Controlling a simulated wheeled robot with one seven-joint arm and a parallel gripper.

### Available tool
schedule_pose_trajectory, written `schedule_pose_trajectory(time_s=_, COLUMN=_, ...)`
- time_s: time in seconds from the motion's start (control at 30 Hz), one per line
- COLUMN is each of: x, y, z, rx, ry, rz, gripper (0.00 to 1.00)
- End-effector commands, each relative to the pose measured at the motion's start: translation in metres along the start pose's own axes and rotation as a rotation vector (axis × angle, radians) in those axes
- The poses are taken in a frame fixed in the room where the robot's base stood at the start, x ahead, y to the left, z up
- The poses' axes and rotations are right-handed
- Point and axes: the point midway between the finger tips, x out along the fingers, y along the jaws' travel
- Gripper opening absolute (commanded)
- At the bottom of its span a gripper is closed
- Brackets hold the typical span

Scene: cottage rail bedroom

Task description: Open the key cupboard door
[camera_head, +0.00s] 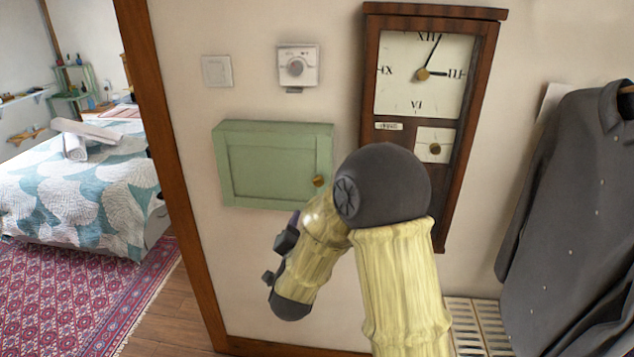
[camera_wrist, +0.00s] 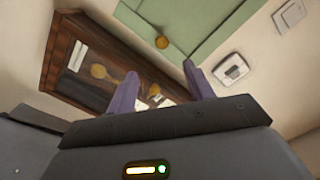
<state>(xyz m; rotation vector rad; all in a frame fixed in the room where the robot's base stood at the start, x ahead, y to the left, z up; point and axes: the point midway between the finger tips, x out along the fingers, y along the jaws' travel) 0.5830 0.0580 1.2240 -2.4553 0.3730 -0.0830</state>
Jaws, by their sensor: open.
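The key cupboard (camera_head: 272,168) is a small green box on the wall, with its panelled door shut. A round brass knob (camera_head: 318,181) sits at the door's right edge. In the wrist view the green door (camera_wrist: 205,22) is at the top, with the knob (camera_wrist: 162,41) near its lower edge. My gripper (camera_wrist: 158,80) shows there as two purple fingers, spread apart with nothing between them. The knob appears beyond the fingertips and apart from them. In the head view my arm stands in front of the wall, below and right of the cupboard, and mostly hides the fingers.
A wooden wall clock (camera_head: 461,120) hangs close right of the cupboard, partly behind my arm. A thermostat (camera_head: 297,66) and a light switch (camera_head: 217,71) are above. A dark coat (camera_head: 570,200) hangs at the right. A door frame (camera_head: 172,150) stands left, with a bedroom beyond.

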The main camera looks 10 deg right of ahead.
Motion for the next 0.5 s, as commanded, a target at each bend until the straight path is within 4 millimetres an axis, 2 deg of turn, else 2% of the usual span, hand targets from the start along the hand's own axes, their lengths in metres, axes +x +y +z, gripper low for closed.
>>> schedule_pose_trajectory(time_s=0.5, x=0.0038, y=-0.0023, z=-0.0055, rx=0.015, ry=0.042, rz=0.000, gripper=0.52)
